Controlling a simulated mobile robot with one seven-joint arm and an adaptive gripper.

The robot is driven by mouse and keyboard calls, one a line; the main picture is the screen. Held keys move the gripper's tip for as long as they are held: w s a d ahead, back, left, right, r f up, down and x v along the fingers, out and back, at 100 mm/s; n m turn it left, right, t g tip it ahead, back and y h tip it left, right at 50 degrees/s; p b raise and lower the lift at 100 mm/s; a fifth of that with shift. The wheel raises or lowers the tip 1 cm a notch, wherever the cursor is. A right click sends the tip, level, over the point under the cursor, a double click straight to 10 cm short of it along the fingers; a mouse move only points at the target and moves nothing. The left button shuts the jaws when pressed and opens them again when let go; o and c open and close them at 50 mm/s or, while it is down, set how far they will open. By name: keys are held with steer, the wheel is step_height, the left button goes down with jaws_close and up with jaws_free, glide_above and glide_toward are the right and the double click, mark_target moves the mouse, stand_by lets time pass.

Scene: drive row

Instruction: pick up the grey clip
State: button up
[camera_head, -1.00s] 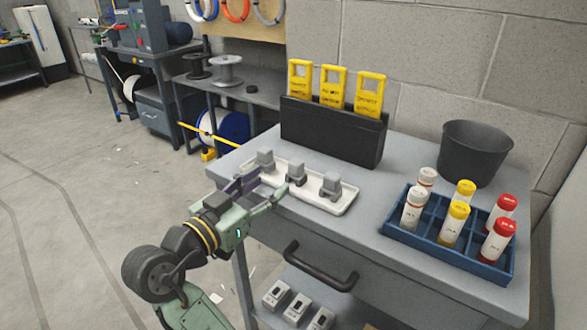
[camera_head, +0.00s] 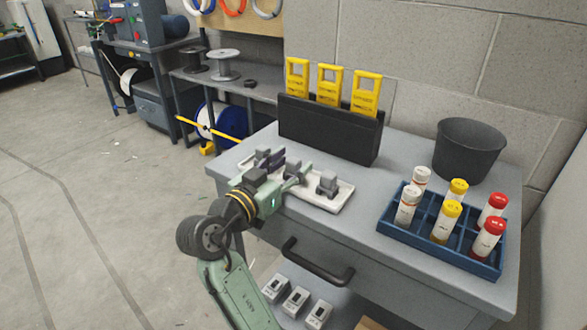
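Three grey clips stand in a row on a white tray (camera_head: 338,203) on the grey cart top. The right clip (camera_head: 327,183) is clear of my gripper. The left clip (camera_head: 263,155) is partly covered by my gripper's far finger. The middle clip (camera_head: 292,168) shows only in part between the fingertips. My gripper (camera_head: 290,167) is low over the tray with its fingers apart, one on each side of the middle clip. I cannot tell whether either finger touches it.
A black holder (camera_head: 328,132) with yellow tags stands behind the tray. A blue rack (camera_head: 440,240) of capped tubes is at the right, with a dark bin (camera_head: 468,150) behind it. A drawer handle (camera_head: 318,264) juts from the cart front.

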jaws_close()
stand_by(0.4)
